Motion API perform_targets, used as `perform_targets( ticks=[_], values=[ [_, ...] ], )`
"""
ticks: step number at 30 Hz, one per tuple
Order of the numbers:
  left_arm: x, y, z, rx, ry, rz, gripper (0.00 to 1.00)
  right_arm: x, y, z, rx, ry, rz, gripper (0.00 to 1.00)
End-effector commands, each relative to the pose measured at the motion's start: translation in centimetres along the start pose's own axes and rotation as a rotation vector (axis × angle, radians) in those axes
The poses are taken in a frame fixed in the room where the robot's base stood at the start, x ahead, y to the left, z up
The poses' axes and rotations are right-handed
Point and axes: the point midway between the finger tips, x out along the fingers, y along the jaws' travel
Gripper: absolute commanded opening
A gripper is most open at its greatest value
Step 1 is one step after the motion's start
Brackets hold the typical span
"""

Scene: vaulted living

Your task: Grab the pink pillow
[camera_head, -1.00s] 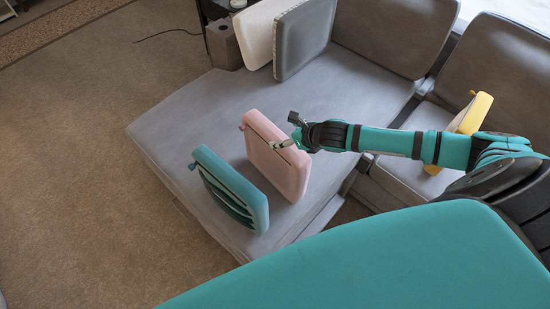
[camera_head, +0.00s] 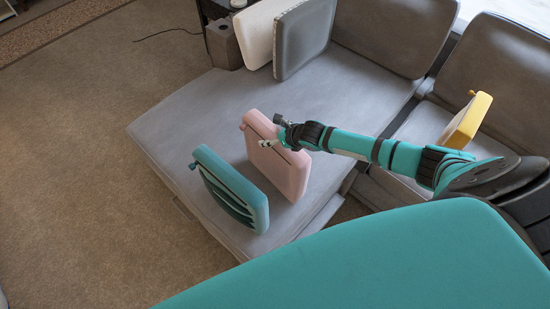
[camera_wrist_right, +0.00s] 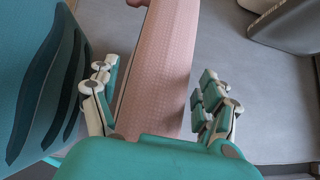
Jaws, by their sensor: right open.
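The pink pillow (camera_head: 284,160) stands upright on the grey sofa seat in the head view. My right gripper (camera_head: 272,132) is at its upper edge, with one finger in front of its face and the rest at the far side. In the right wrist view the pink pillow (camera_wrist_right: 160,70) runs between the open fingers of the right gripper (camera_wrist_right: 155,100). There is a gap on the left side, and the right fingers are close to the pillow's edge. I cannot tell whether they touch. My left gripper is not in view.
A teal striped pillow (camera_head: 233,190) stands just left of the pink one and also shows in the right wrist view (camera_wrist_right: 40,80). White (camera_head: 256,32) and grey (camera_head: 303,38) pillows stand at the back. A yellow pillow (camera_head: 466,120) is at the right. The sofa seat (camera_head: 190,110) is clear to the left.

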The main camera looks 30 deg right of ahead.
Motion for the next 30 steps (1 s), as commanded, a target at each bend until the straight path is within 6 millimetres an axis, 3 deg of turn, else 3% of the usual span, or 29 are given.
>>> perform_targets(
  ticks=[2, 19, 30],
  values=[
    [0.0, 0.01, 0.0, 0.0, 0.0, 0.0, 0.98, -0.02, -0.01, 0.0, 0.0, 0.0, 0.0, 0.77],
    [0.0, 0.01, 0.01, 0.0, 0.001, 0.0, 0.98, -0.04, 0.0, -0.03, 0.0, 0.001, 0.0, 0.03],
    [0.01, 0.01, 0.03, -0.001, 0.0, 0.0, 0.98, -0.15, -0.01, 0.26, 0.0, -0.003, 0.001, 0.0]
  ],
)
